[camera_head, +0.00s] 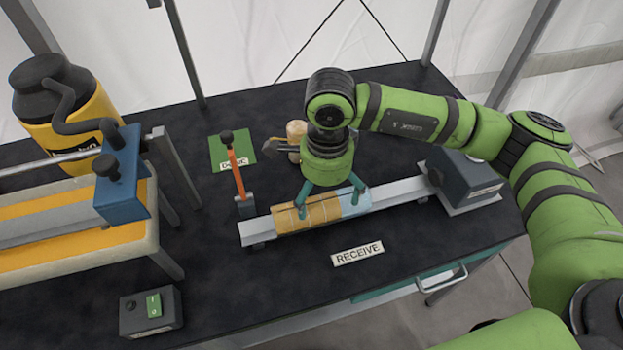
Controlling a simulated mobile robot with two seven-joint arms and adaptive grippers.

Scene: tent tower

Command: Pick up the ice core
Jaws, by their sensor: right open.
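The ice core is most likely the short cylinder (308,214), tan along most of its length and pale blue at its right end. It lies along a grey metal rail (400,192) on the dark bench. My right gripper (331,204) points down over it from above. Its two teal fingers are spread apart, one over the tan part and one near the blue end. I cannot tell whether the fingertips touch the cylinder. The gripper body hides a little behind it. My left gripper is not in view.
An orange lever (234,170) stands close to the rail's left end. A green pad (230,150) and a dark box (465,175) are nearby. A yellow flask (65,110) and blue clamp (122,180) stand left. A RECEIVE label (357,254) lies on clear bench in front.

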